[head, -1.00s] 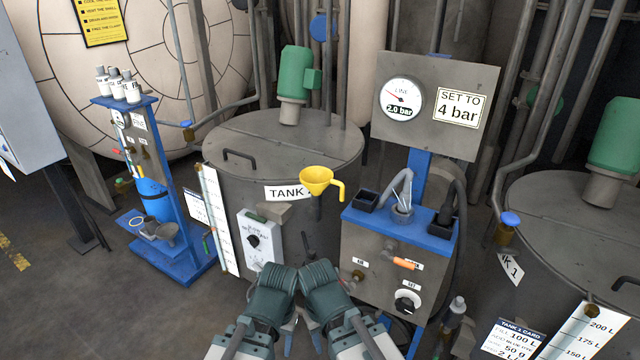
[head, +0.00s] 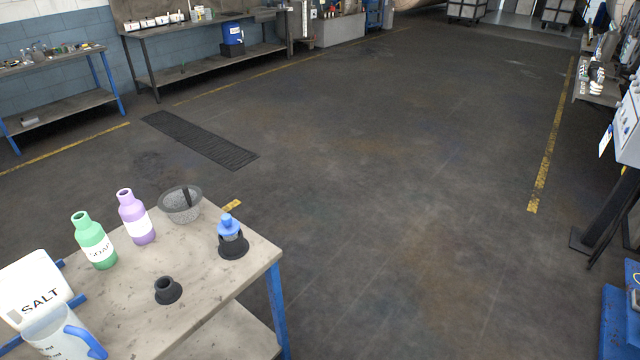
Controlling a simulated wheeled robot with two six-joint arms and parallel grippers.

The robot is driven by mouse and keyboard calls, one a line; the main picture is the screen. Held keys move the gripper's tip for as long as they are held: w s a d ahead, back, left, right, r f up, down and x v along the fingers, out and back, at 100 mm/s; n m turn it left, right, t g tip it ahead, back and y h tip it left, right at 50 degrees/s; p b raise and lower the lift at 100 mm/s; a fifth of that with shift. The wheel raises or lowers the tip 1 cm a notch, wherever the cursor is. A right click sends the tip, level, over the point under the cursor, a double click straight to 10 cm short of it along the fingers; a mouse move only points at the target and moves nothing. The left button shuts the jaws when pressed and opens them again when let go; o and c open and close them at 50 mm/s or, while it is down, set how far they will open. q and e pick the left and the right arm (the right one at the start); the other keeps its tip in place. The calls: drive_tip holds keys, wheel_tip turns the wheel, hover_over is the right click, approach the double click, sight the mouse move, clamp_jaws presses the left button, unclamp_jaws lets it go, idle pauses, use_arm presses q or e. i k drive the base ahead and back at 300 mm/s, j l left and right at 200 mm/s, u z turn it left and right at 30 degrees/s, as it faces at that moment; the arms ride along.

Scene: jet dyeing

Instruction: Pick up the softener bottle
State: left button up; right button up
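A purple bottle (head: 136,217) with a white label stands upright on the near table at the lower left of the head view. I cannot read its label, so I cannot confirm that it is the softener. A green bottle (head: 94,241) labelled SOAP stands just to its left. Both bottles are open at the top. Neither of my grippers is in view.
The table (head: 205,290) also holds a grey mortar (head: 180,208), a black holder with a blue-topped item (head: 231,238), a small black cup (head: 167,291), a SALT container (head: 35,288) and a jug (head: 55,335). Floor right of the table is clear.

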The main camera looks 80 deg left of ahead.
sight(132, 211)
drive_tip(key=u, duration=4.1)
drive_tip(key=l+u, duration=0.15)
drive_tip(key=u, duration=0.3)
